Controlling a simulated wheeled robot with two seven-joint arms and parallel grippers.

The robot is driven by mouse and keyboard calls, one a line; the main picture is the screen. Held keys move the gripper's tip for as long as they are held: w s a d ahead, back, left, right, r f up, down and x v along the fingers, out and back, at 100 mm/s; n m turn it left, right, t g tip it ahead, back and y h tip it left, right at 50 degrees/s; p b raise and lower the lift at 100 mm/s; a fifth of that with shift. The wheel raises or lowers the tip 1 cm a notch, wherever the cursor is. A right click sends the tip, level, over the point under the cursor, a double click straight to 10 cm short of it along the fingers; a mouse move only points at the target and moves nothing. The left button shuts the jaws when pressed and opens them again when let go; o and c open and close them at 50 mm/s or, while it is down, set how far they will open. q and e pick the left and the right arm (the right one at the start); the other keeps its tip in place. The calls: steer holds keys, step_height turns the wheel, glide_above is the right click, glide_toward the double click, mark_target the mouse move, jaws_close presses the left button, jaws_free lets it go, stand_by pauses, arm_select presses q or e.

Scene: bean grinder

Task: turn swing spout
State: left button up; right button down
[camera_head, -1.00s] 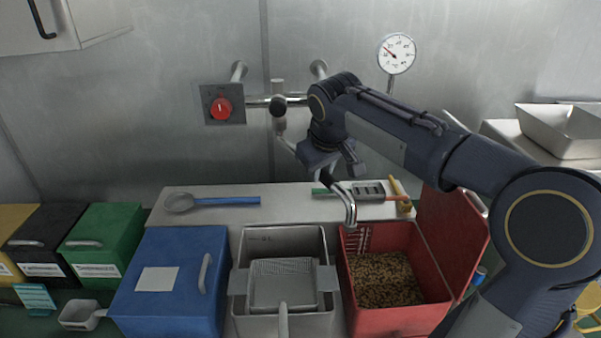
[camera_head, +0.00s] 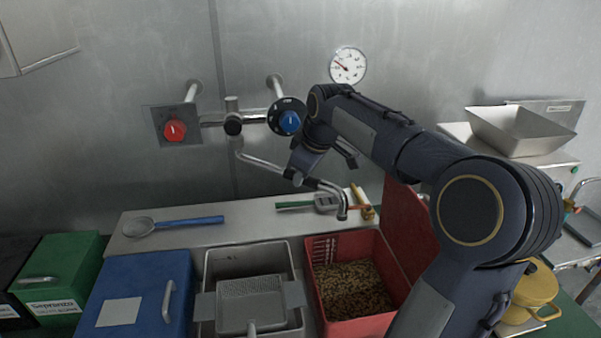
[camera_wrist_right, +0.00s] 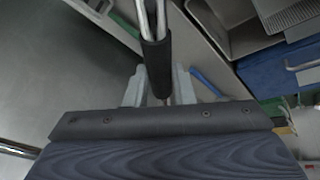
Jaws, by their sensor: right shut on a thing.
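The swing spout (camera_head: 262,163) is a bent metal pipe that runs from the wall tap (camera_head: 232,122) down and to the right. Its downturned end (camera_head: 342,205) is above the back rim of the red bin (camera_head: 365,322). My right gripper (camera_head: 298,176) is shut on the spout partway along it. In the right wrist view, the spout's black sleeve (camera_wrist_right: 157,65) lies between my right gripper's fingers (camera_wrist_right: 158,88). The fingers are partly hidden in the head view by the gripper body. My left gripper is not in view.
A red knob (camera_head: 174,130) and a blue knob (camera_head: 289,122) flank the tap, below a gauge (camera_head: 348,65). A grey basin (camera_head: 248,246) and a blue bin (camera_head: 140,268) stand left of the red bin.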

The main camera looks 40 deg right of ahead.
steer(key=c, duration=1.2)
jaws_free()
steer(key=shift+c, duration=0.2)
steer(key=shift+r, duration=0.1)
steer(key=v, duration=0.7)
steer(key=shift+s+r, duration=0.15)
steer(key=shift+r, duration=0.2)
steer(key=shift+f, duration=0.1)
